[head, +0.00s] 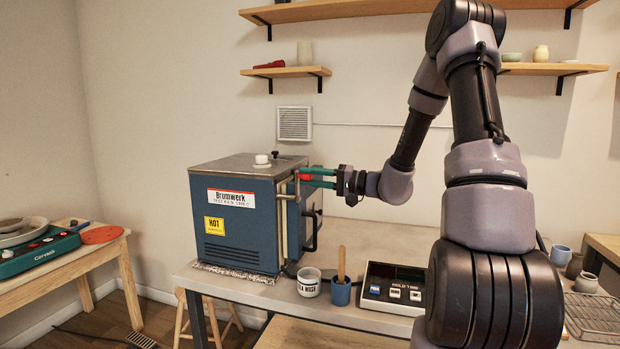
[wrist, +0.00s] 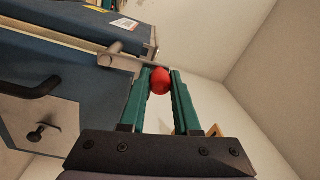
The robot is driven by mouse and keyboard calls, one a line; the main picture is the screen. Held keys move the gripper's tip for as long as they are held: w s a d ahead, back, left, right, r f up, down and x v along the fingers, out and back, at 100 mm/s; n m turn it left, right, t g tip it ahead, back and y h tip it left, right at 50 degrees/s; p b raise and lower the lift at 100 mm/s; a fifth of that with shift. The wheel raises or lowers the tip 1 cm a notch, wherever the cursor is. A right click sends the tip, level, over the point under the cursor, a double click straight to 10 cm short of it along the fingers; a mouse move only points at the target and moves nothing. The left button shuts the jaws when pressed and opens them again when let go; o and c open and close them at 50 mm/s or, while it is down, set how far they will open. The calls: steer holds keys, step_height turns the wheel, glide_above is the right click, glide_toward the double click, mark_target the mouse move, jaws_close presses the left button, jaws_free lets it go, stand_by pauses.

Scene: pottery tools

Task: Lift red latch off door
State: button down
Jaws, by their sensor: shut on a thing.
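The blue kiln (head: 231,217) stands on the grey bench with its door on the right side, and the door shows in the wrist view (wrist: 40,115) with a black handle. The red latch knob (head: 305,177) is at the upper front corner by the door. It also shows in the wrist view (wrist: 160,81), at the end of a grey metal latch bar (wrist: 118,53) along the kiln's edge. My gripper (head: 316,178) has green fingers, which are shut on the red knob near their tips. In the wrist view the fingers (wrist: 161,84) lie either side of it.
On the bench in front of the kiln are a white cup (head: 309,284), a blue cup (head: 341,292) with a wooden stick and a black controller box (head: 393,286). A wooden table (head: 60,262) stands at the left. Wall shelves (head: 286,72) are above.

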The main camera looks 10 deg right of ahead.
steer(key=c, duration=0.7)
jaws_free()
steer(key=shift+o, duration=0.2)
steer(key=v, duration=1.1)
steer(key=shift+r, duration=0.1)
